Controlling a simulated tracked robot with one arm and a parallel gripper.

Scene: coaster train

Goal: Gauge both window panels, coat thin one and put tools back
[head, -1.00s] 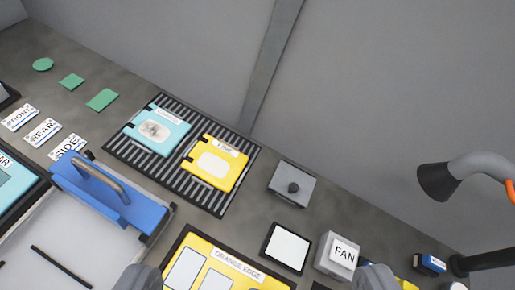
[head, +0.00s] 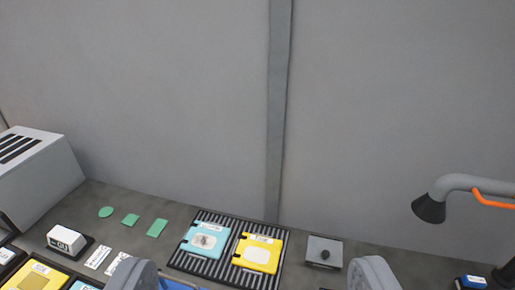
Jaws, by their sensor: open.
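A light blue panel (head: 204,239) with a grey, blotchy window patch lies flat on a dark ribbed rack (head: 187,262). A yellow panel (head: 258,252) with a pale window patch lies beside it on the right, on the same rack. Labels along their top edges are too small to read. My gripper (head: 251,280) shows as two grey fingers at the bottom edge, wide apart and empty, nearer me than the rack. A strip of the blue handled tool (head: 178,284) shows between the fingers; the rest is hidden. I cannot make out a gauge.
Green pieces (head: 130,220) and white label cards (head: 97,257) lie left of the rack. A white block (head: 66,240) and a slatted grey box (head: 38,170) stand further left. A grey knobbed plate (head: 323,252) lies right. A hooded nozzle (head: 430,208) overhangs the right side.

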